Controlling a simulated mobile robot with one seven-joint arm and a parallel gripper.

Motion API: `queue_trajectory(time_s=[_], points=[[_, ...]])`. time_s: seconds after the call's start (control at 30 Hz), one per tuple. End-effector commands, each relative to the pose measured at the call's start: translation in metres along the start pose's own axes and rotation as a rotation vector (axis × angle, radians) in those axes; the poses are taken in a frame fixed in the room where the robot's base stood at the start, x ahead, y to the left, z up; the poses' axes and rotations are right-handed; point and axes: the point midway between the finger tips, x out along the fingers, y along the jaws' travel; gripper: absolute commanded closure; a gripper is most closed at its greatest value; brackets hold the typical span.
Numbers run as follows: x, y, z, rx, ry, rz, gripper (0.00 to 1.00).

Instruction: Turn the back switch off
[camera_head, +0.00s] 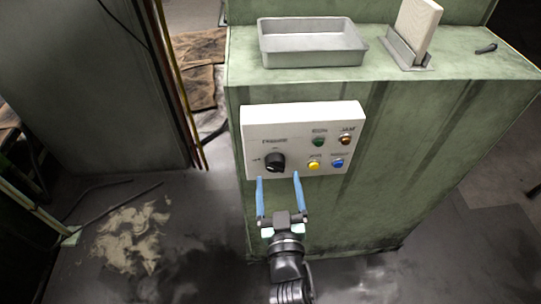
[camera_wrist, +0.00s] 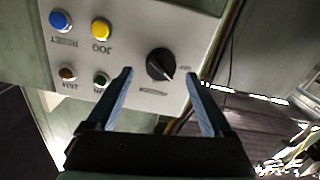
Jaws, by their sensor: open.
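A white control panel (camera_head: 258,128) is on the front of the green machine cabinet. Its black rotary switch (camera_head: 275,162) sits at the panel's lower left in the head view. The switch (camera_wrist: 160,64) also shows in the wrist view, upside down, beyond and between the fingertips. A white mark shows on its knob. My gripper (camera_head: 278,176) has blue fingers, open and empty, just below the switch in the head view. In the wrist view my gripper (camera_wrist: 158,80) has one finger on each side of the switch's line, apart from the knob. The small labels are hard to read.
Green (camera_head: 319,142), amber (camera_head: 346,139), yellow (camera_head: 314,165) and blue (camera_head: 337,163) buttons are right of the switch. A grey metal tray (camera_head: 313,61) and a holder with a pale block (camera_head: 417,30) stand on the green cabinet (camera_head: 400,130). Cables hang at the left.

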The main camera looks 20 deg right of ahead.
Motion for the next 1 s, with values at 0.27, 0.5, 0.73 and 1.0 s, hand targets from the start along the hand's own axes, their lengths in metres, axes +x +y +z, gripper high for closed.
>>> queue_trajectory(time_s=[0.27,0.5,0.73,1.0], points=[[0.04,-0.001,-0.003,0.176,-0.001,-0.002,0.15],[0.04,-0.001,-0.005,0.554,-0.002,-0.002,0.15],[0.04,-0.001,-0.001,0.666,0.0,-0.002,0.15],[0.04,-0.001,-0.001,0.669,0.0,-0.002,0.22]])
